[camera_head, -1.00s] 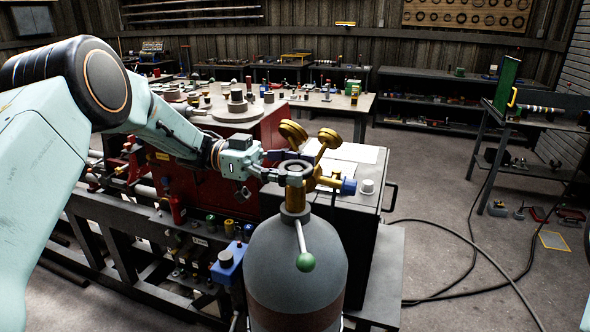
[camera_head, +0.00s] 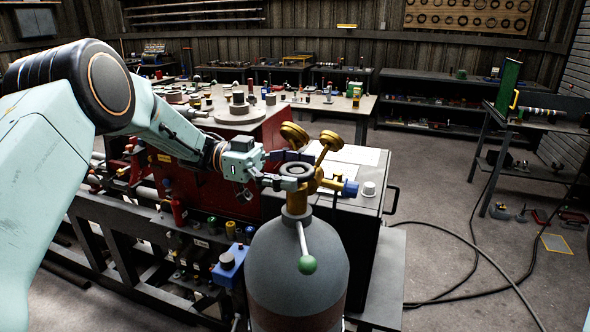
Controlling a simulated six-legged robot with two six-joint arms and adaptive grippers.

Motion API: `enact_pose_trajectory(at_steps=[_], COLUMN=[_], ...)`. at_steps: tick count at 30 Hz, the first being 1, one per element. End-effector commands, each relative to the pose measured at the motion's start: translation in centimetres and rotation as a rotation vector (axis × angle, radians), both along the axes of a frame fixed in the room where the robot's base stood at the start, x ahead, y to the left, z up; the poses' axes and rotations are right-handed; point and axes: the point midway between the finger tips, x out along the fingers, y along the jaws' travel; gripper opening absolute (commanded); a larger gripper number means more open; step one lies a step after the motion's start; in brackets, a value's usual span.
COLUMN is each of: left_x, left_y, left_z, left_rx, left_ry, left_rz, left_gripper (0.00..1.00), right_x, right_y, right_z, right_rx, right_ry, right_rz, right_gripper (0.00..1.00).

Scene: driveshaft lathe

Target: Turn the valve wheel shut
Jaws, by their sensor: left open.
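A grey gas cylinder (camera_head: 297,258) stands upright in the middle front. A dark round valve wheel (camera_head: 296,169) sits on top of its brass valve body (camera_head: 299,200). Two brass gauges stand behind the wheel, and a blue fitting (camera_head: 349,188) is at its right. My left gripper (camera_head: 295,170) reaches in from the left at wheel height. Its jaws are open, with one finger behind the wheel and one at its front left. I cannot tell whether the fingers touch the wheel. My right gripper is not in view.
A grey lever with a green knob (camera_head: 307,264) hangs on the cylinder's front. A dark cabinet (camera_head: 372,215) with papers and a white knob stands close behind. Black hoses (camera_head: 470,262) lie on the floor at the right, which is otherwise mostly open.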

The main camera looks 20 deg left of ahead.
Motion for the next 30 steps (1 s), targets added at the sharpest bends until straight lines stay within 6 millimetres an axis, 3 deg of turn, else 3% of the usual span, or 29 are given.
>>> enact_pose_trajectory(at_steps=[5, 18, 24, 30], left_x=[0.1, 0.5, 0.6, 0.6], left_y=[1.2, 9.6, 11.4, 12.0], left_z=[0.0, -0.1, -0.1, 0.0], left_rx=[-0.001, 0.002, 0.0, 0.0], left_ry=[-0.002, -0.002, 0.0, 0.0], left_rz=[0.002, 0.003, 0.001, -0.001], left_gripper=[0.85, 0.85, 0.85, 0.85], right_x=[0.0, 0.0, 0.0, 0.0], right_y=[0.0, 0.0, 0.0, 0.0], right_z=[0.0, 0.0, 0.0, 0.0], right_rx=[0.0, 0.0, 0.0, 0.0], right_ry=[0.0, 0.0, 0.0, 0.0], right_rz=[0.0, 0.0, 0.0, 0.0], right_gripper=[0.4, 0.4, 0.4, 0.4])
